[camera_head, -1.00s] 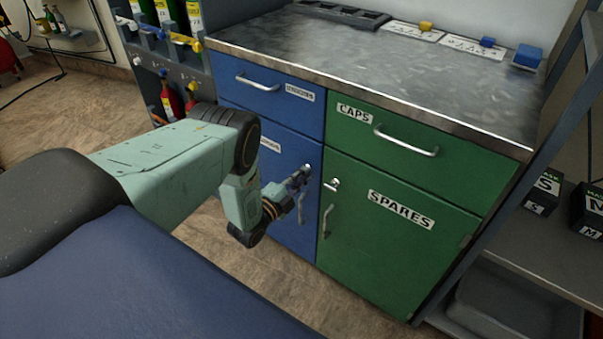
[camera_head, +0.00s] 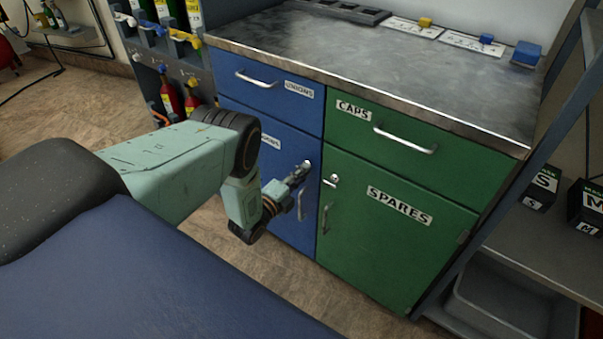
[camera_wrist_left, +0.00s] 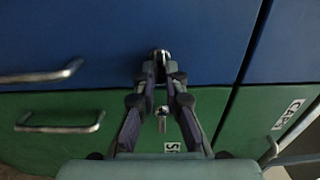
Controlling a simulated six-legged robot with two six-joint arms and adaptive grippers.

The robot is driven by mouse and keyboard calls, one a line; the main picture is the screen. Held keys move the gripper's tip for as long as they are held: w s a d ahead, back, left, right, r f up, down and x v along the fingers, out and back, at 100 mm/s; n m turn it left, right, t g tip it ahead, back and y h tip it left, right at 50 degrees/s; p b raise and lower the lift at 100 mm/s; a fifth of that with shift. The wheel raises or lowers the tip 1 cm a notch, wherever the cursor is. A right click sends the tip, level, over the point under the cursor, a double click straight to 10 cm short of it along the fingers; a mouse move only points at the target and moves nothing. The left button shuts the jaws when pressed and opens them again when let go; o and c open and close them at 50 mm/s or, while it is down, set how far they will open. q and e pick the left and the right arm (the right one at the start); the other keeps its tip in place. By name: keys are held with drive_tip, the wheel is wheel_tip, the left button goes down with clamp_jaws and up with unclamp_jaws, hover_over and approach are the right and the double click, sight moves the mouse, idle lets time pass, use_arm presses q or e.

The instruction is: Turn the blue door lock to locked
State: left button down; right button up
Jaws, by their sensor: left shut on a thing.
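The blue door (camera_head: 285,200) is closed, below the blue drawer. Its lock (camera_head: 307,164) is a small metal piece near the door's upper right corner. My left gripper (camera_head: 301,172) reaches it from the lower left. In the left wrist view, my left gripper (camera_wrist_left: 161,66) has its two fingertips shut on the metal lock (camera_wrist_left: 160,54). The fingers hide much of the lock, so I cannot tell its turned position. My right gripper is not in view.
The blue door's handle (camera_head: 300,204) hangs just below the gripper. The green SPARES door (camera_head: 385,235) stands to the right, with its own lock (camera_head: 331,180) and handle (camera_head: 325,219). A grey worktop (camera_head: 380,60) lies above. Open floor (camera_head: 255,265) is below.

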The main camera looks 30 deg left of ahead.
use_arm(q)
drive_tip(key=c, duration=1.4)
unclamp_jaws()
drive_tip(key=s, duration=1.2)
drive_tip(key=shift+a, duration=0.45)
